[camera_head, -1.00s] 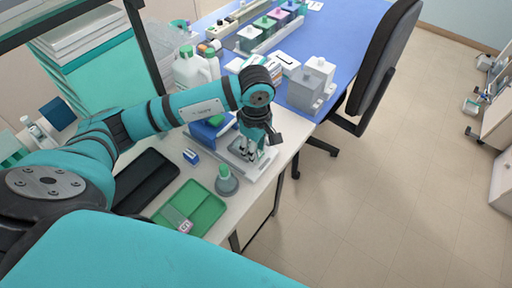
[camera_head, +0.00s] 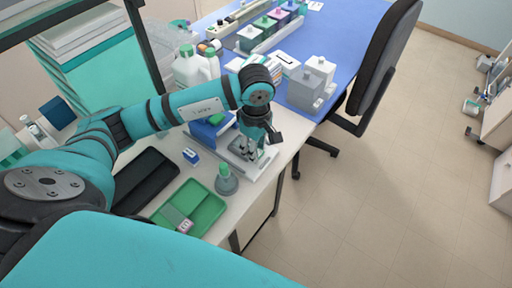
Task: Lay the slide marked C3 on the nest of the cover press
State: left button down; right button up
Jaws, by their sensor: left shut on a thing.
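My left gripper (camera_head: 247,153) points down over the cover press (camera_head: 262,170), a pale flat device near the right edge of the white bench. Its fingers are shut on a thin thing, which looks like a slide; its marking is too small to read. The fingers and wrist hide most of the nest, so I cannot tell whether the slide touches it. Another slide (camera_head: 184,226) with a pinkish label lies in the green tray (camera_head: 206,212) at the front. My right gripper is not in view.
A grey-green bottle (camera_head: 226,182) stands just left of the press. A black tray (camera_head: 147,180) and a small blue box (camera_head: 191,156) lie further left. White jugs (camera_head: 190,68) and grey lidded jars (camera_head: 312,84) stand behind. A dark chair (camera_head: 384,60) is at the right.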

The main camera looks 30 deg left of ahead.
pick_arm(q)
jog(key=shift+s+d+f+b, duration=0.1)
jog(key=shift+s+f+b, duration=0.25)
jog(key=shift+f, duration=0.25)
jog(key=c, duration=1.2)
grip_release()
jog(key=o, duration=0.3)
jog(key=shift+w+f, duration=0.1)
jog(key=shift+w, duration=0.15)
jog(key=shift+o, duration=0.2)
jog(key=shift+r, duration=0.2)
jog(key=shift+r, duration=0.15)
notch_tip(320, 180, up, 12)
